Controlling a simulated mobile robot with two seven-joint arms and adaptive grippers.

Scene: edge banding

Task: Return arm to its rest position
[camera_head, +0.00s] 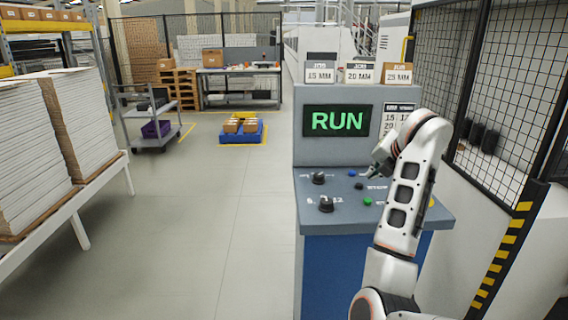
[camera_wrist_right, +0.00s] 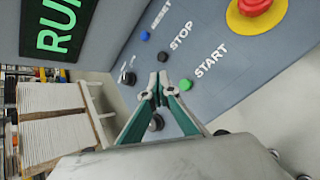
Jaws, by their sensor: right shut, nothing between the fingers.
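My right arm (camera_head: 405,190) reaches up over the right part of the control console. My right gripper (camera_head: 376,170) is above the button panel, partly hidden by the arm. In the right wrist view the gripper (camera_wrist_right: 158,88) is shut and empty, its fingertips together over the panel. The green START button (camera_wrist_right: 186,85) is just right of the fingertips there, and the black STOP button (camera_wrist_right: 163,57) is just beyond them. I cannot tell whether the fingers touch the panel. My left gripper is not in view.
The console screen (camera_head: 337,121) reads RUN in green. A red emergency button (camera_wrist_right: 256,6) sits on a yellow base. Black knobs (camera_head: 326,205) are on the panel's left. A mesh fence (camera_head: 520,90) stands close on the right. The floor (camera_head: 220,230) left of the console is clear.

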